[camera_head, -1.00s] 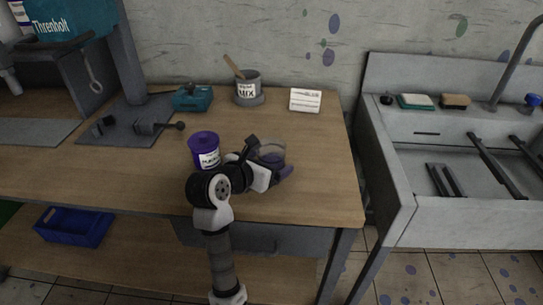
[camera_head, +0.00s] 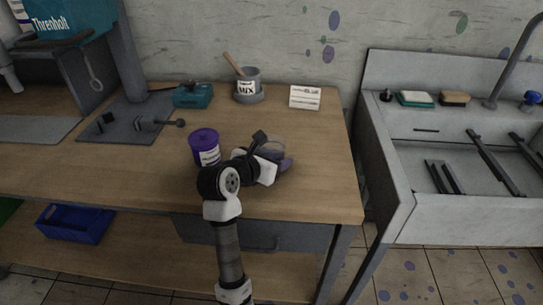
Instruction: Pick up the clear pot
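The clear pot (camera_head: 275,147) stands upright on the right part of the wooden bench, see-through with a dark purple tint low down. My gripper (camera_head: 273,151) is at the pot, reaching in from the front left. One dark finger shows at the pot's upper left and the other at its lower right. My gripper's wrist hides the pot's front left side. I cannot tell whether the fingers touch the pot or are closed on it.
A purple pot (camera_head: 204,148) with a white label stands just left of my gripper. A grey MIX pot (camera_head: 247,86) with a wooden stick, a teal box (camera_head: 193,96) and a white card (camera_head: 305,97) are behind. A sink (camera_head: 450,165) is to the right.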

